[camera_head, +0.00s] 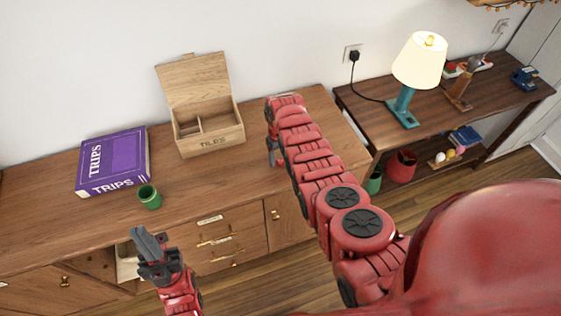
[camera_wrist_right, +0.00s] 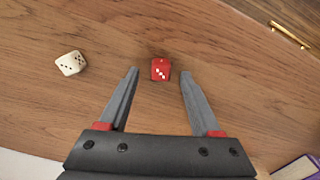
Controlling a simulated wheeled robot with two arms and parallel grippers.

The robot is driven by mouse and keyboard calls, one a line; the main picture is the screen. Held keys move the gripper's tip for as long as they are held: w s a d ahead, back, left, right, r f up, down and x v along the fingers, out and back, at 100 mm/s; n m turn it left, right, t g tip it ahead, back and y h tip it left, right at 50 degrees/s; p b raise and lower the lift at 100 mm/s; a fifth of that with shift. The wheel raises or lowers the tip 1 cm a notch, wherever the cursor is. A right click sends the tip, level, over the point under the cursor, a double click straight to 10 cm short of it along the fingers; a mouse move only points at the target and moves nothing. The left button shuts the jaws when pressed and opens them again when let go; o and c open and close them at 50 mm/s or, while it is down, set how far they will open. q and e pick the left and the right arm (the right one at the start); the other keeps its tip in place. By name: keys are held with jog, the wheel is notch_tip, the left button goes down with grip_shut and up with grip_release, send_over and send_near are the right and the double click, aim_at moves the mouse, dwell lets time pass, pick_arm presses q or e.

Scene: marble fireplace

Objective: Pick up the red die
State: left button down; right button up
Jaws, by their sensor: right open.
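The red die (camera_wrist_right: 160,69) lies on the wooden cabinet top, in the right wrist view. My right gripper (camera_wrist_right: 159,74) is open, with one finger on each side of the die and a gap between each finger and it. Its height above the die is hard to judge. In the head view my right gripper (camera_head: 273,154) is over the right part of the cabinet top, and the die is hidden there. My left gripper (camera_head: 150,243) is in front of the cabinet, away from the die; its jaw gap is unclear.
A white die (camera_wrist_right: 71,63) lies left of the red one in the wrist view. On the cabinet top (camera_head: 215,175) stand an open wooden box (camera_head: 222,139), a purple TRIPS box (camera_head: 122,160) and a green cup (camera_head: 149,196). A lit lamp (camera_head: 408,88) stands on the right table.

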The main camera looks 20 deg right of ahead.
aim_at(280, 159)
grip_shut()
dwell(0.3)
jog(key=shift+r, duration=0.1)
dwell(0.4)
jog(key=shift+r+b, duration=0.75)
jog(key=shift+r, duration=0.05)
jog(key=shift+r+b, duration=0.4)
jog(key=shift+r, duration=0.3)
jog(key=s, duration=0.2)
jog(key=s+a+r+p, duration=0.1)
jog(key=shift+s, duration=0.35)
jog(key=s+a+p, duration=0.3)
jog(key=s+p, duration=0.6)
jog(key=s, duration=0.2)
jog(key=shift+s+a+r, duration=0.35)
jog(key=shift+s+a, duration=0.05)
